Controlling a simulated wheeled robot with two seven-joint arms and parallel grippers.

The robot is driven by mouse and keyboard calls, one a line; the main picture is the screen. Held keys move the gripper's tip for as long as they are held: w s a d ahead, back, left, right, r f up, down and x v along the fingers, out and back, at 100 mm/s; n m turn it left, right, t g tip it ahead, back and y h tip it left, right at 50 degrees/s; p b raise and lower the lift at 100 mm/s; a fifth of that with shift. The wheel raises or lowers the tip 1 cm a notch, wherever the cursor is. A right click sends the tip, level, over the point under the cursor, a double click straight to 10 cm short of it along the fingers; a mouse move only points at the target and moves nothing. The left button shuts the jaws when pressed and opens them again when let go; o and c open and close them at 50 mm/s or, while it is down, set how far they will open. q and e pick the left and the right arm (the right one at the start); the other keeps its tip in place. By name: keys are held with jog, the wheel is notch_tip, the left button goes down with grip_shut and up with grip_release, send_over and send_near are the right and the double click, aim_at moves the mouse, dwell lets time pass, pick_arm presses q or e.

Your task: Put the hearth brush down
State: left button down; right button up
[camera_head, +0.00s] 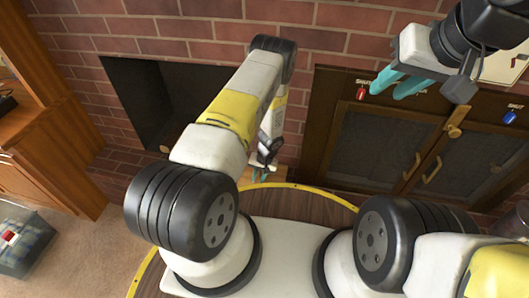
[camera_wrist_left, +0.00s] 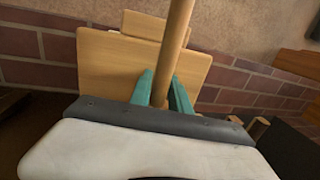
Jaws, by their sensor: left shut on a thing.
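In the left wrist view, my left gripper (camera_wrist_left: 162,90) has its teal fingers closed on both sides of a round light-wood handle (camera_wrist_left: 178,35), which I take to be the hearth brush. The handle runs up and away from the fingers; its bristles are not visible. A light-wood board or box (camera_wrist_left: 105,70) lies just beyond the fingers. In the head view, my left gripper (camera_head: 263,172) is low in front of the brick wall, and the brush is too small to make out there. My right gripper (camera_head: 388,92) is raised at the upper right, its teal fingers apart and empty.
A dark fireplace opening (camera_head: 150,100) is in the brick wall (camera_head: 150,30). A dark cabinet with mesh doors (camera_head: 368,150) stands right of my left gripper. A clear bin (camera_head: 22,245) is on the carpet (camera_head: 85,245) at left, near a wooden cabinet (camera_head: 50,100). Carpet between is clear.

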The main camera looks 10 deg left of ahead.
pick_arm(q)
jog(key=c, duration=1.2)
grip_release()
jog(key=shift+f, duration=0.1)
jog(key=shift+d, duration=0.1)
